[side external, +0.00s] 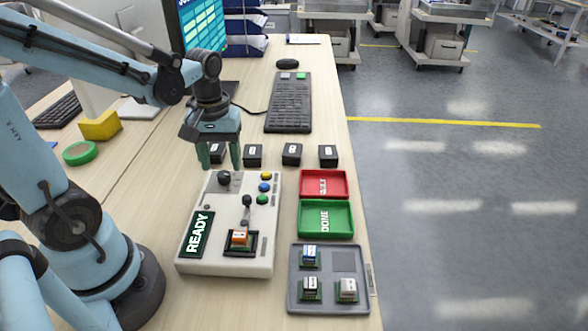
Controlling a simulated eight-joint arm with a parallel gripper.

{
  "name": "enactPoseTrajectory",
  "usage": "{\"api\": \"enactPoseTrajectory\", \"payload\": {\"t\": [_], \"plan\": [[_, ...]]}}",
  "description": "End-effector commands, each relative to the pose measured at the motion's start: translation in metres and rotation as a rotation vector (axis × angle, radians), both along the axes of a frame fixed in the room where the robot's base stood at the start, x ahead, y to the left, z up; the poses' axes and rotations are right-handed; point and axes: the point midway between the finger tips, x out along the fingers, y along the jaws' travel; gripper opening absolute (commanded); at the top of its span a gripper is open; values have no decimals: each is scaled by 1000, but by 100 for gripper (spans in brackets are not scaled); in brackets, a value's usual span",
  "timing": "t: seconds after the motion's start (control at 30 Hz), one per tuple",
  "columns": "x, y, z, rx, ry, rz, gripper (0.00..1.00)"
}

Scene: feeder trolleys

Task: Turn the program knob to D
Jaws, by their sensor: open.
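The program knob (224,178) is a small dark knob at the far left of the top face of a white device box (215,262). Its pointer and letters are too small to read. My gripper (220,168) points down with its two green fingers apart, just above or beside the knob; I cannot tell whether they touch it. Nothing shows between the fingers.
Several black blocks (291,153) stand in a row behind the box. Right of it lie a red tray (310,176), a green DONE tray (310,209) and a grey tray (299,262) with small parts. A keyboard (289,102) lies behind. The table edge is at right.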

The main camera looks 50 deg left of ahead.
Motion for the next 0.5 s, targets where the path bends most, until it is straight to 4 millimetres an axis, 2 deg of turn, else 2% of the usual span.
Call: {"api": "enactPoseTrajectory", "payload": {"t": [0.2, 0.5], "plan": [[0, 0, -21, 0, 0, 0, 57], [0, 0, -31, 0, 0, 0, 57]]}}
